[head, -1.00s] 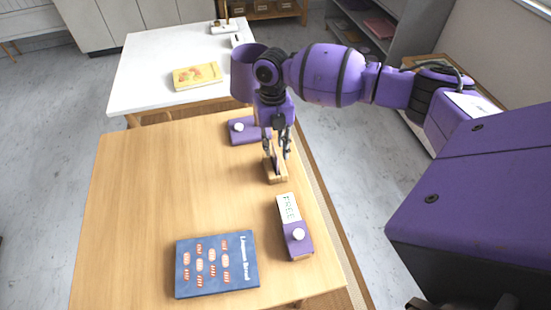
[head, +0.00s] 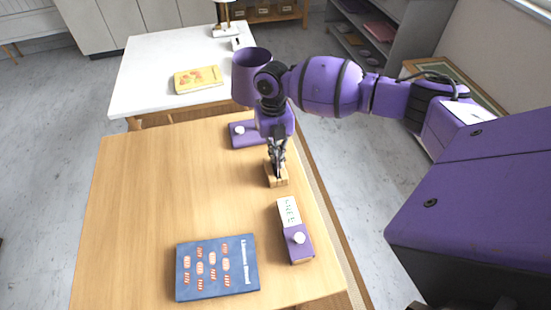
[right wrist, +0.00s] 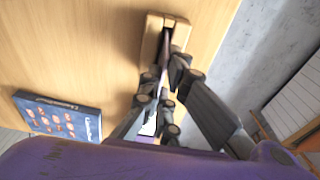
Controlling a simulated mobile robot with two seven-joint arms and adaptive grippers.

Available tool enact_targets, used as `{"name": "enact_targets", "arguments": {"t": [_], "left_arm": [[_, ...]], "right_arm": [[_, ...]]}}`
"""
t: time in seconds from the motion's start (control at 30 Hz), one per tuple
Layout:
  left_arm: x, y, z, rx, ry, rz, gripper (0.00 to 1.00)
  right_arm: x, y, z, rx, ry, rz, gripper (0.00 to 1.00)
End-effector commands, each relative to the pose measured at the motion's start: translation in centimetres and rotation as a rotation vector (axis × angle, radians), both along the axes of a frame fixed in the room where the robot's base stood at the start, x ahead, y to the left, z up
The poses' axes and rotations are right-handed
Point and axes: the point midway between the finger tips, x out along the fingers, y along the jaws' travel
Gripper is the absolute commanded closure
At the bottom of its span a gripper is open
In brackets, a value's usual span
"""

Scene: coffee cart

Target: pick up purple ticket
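The purple ticket (right wrist: 164,48) stands on edge, thin and dark, in the slot of a small wooden block (head: 279,181) on the wooden table. The block also shows at the top of the right wrist view (right wrist: 151,40). My right gripper (head: 278,170) points down just over the block, its fingers drawn together. In the right wrist view its fingers (right wrist: 163,75) lie on both sides of the ticket and appear closed on it. In the head view the fingers mostly hide the ticket. My left gripper is out of view.
A purple-based stand with a white knob and a "FREE" card (head: 297,244) is near the right edge. Another purple stand (head: 243,140) is behind the block. A blue book (head: 217,268) lies in front. The table's left side is clear.

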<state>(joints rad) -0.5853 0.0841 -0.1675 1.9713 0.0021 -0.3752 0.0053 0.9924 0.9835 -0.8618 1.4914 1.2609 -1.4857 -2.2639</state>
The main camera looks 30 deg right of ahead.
Motion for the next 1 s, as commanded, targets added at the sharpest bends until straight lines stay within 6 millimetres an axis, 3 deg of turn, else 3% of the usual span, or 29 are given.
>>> {"name": "enact_targets", "arguments": {"t": [0.17, 0.37, 0.7, 1.0], "left_arm": [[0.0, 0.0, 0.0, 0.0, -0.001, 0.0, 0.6], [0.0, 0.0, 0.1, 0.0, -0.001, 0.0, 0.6], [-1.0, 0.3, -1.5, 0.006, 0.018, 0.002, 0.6], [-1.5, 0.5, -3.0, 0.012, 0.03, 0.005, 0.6]], "right_arm": [[0.1, 0.0, 0.8, 0.001, -0.002, 0.0, 1.0], [0.2, 0.1, 3.5, 0.0, -0.004, 0.002, 1.0], [3.9, 4.1, 9.3, 0.003, -0.003, 0.003, 1.0], [8.2, 8.5, 11.7, 0.002, -0.001, 0.001, 1.0]]}}
